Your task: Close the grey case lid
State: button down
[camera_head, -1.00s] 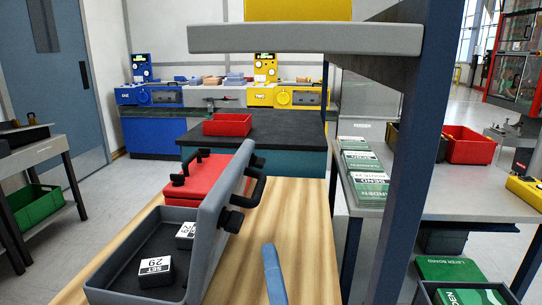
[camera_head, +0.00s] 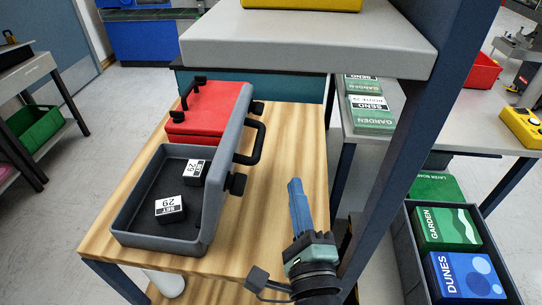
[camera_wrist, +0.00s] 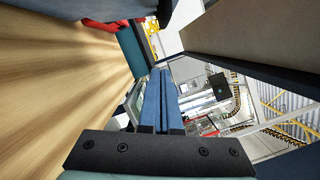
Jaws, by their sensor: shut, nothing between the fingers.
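The grey case (camera_head: 160,243) stands open on the wooden table, near its left front. Its lid (camera_head: 223,160) stands up roughly vertical on the right side of the case, with a black handle (camera_head: 252,143) and black latches facing right. Two dark blocks with white labels marked 29 (camera_head: 170,208) lie inside the case. My gripper (camera_head: 296,185) is to the right of the lid, apart from it, with its blue fingers shut together and empty. The shut fingers also show in the wrist view (camera_wrist: 160,85).
A red case (camera_head: 205,115) sits behind the grey case on the table (camera_head: 290,130). A grey shelf (camera_head: 310,38) overhangs the back, and a dark blue post (camera_head: 420,120) rises right of my gripper. Bare wood lies between lid and gripper.

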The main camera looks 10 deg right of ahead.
aim_at(239, 162)
jog(key=w+a+r+p, duration=0.2)
jog(key=w+a+p, duration=0.1)
jog(key=w+p, duration=0.1)
jog(key=shift+w+a+r, duration=0.15)
jog(key=shift+w, duration=0.6)
